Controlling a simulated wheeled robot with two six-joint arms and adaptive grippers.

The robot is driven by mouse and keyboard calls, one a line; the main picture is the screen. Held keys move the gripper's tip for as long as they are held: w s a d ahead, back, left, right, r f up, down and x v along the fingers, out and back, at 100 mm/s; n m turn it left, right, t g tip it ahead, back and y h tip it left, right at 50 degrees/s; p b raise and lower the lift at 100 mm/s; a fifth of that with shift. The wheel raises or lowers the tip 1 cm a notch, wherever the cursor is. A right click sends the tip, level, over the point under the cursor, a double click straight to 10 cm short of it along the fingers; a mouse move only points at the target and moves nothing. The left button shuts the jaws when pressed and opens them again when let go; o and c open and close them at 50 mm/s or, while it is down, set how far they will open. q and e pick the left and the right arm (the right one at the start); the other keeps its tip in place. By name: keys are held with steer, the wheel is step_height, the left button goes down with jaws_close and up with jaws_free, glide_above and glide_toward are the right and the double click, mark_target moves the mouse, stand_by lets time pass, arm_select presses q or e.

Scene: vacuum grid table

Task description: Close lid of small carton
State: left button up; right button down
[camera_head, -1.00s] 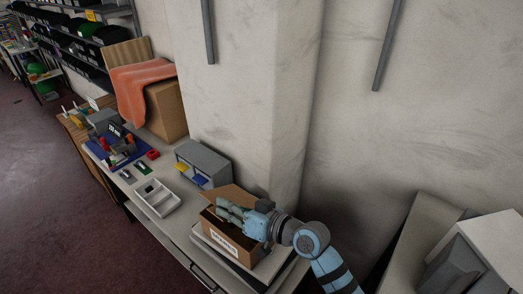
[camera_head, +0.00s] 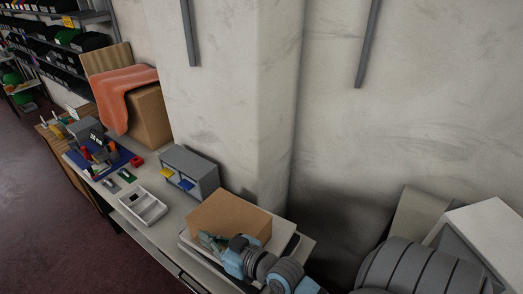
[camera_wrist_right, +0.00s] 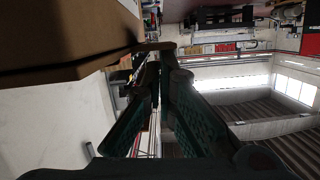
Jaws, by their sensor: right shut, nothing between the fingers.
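The small brown carton (camera_head: 230,215) sits on a pale flat stack on the table. Its lid lies down over the top and no opening shows; whether it is fully flush I cannot tell. My right gripper (camera_head: 207,240) is at the carton's near side, low, and hides part of its front. In the right wrist view the carton (camera_wrist_right: 65,30) fills the upper left. The fingers of my right gripper (camera_wrist_right: 160,50) converge to shut tips beside it, with nothing between them. My left gripper is not in view.
A grey box with yellow and blue parts (camera_head: 190,172) stands left of the carton. A white compartment tray (camera_head: 143,207) lies nearer the front edge. A larger box under an orange cloth (camera_head: 128,92) is farther back. A wall pillar (camera_head: 225,100) rises behind.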

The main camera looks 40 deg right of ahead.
stand_by(0.3)
step_height(320, 180, up, 4)
steer(key=p, duration=0.4)
steer(key=shift+r+p, duration=0.2)
steer(key=shift+p, duration=0.1)
steer(key=p+v, duration=0.2)
steer(key=v, duration=0.8)
steer(key=shift+f, duration=0.2)
steer(key=shift+a, duration=0.1)
